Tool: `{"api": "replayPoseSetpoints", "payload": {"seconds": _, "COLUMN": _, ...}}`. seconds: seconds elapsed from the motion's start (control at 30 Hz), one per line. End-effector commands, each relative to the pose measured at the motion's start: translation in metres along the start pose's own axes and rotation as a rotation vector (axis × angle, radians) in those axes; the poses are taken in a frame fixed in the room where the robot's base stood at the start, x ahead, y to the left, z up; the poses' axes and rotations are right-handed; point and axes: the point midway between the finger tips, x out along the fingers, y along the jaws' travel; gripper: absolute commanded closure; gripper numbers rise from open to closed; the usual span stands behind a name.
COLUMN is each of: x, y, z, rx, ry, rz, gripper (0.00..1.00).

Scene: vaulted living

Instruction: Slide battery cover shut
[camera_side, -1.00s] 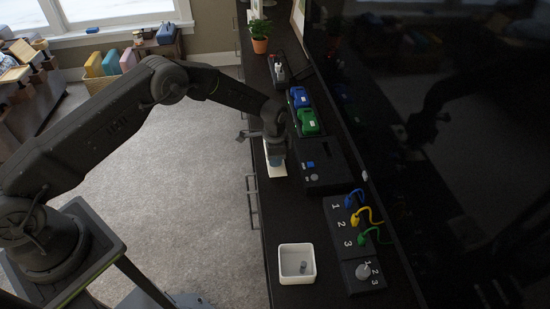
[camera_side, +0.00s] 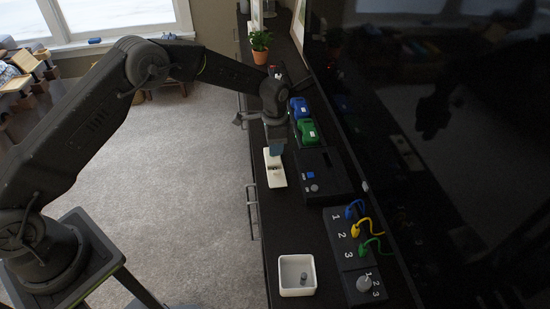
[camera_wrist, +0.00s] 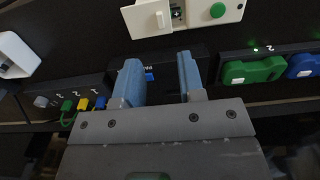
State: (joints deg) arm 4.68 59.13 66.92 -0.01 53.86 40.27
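A white device (camera_wrist: 200,22) shows at the top of the wrist view, partly cut off by the frame edge. It has a raised tab on a pale panel, which looks like the battery cover (camera_wrist: 160,20). Beside it is a dark opening (camera_wrist: 178,12) with small parts inside, then a round green button (camera_wrist: 218,10). In the side view the device (camera_side: 276,181) lies on the dark counter, partly behind my fingers. My gripper (camera_wrist: 158,62) has two blue fingers spread apart with nothing between them. In the side view my gripper (camera_side: 275,148) is over the device's far part, apart from the tab.
A black box with a blue button (camera_side: 312,170) sits right of the device. Green (camera_side: 307,131) and blue (camera_side: 299,107) blocks are behind it. A white bin (camera_side: 297,260) and numbered panel with coloured cables (camera_side: 345,228) are nearer. A dark screen (camera_side: 430,130) stands along the right.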

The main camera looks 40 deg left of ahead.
Motion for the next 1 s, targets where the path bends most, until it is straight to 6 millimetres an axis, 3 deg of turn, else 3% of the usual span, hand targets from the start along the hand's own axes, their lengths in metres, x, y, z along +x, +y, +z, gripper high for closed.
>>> {"api": "replayPoseSetpoints", "payload": {"seconds": 0.1, "x": -0.02, "y": 0.0, "z": 0.0, "rx": 0.0, "ry": 0.001, "rz": -0.001, "gripper": 0.64}}
{"api": "replayPoseSetpoints", "payload": {"seconds": 0.23, "x": -0.032, "y": 0.0, "z": 0.0, "rx": 0.0, "ry": -0.001, "rz": 0.0, "gripper": 0.64}}
{"api": "replayPoseSetpoints", "payload": {"seconds": 0.57, "x": -0.037, "y": 0.0, "z": 0.0, "rx": 0.0, "ry": -0.001, "rz": 0.001, "gripper": 0.64}}
{"api": "replayPoseSetpoints", "payload": {"seconds": 0.7, "x": -0.035, "y": 0.004, "z": 0.0, "rx": 0.042, "ry": -0.009, "rz": -0.01, "gripper": 0.74}}
{"api": "replayPoseSetpoints", "payload": {"seconds": 0.83, "x": -0.025, "y": 0.026, "z": -0.002, "rx": 0.322, "ry": -0.057, "rz": -0.078, "gripper": 0.87}}
{"api": "replayPoseSetpoints", "payload": {"seconds": 1.0, "x": -0.01, "y": 0.067, "z": -0.004, "rx": 0.932, "ry": -0.17, "rz": -0.203, "gripper": 1.0}}
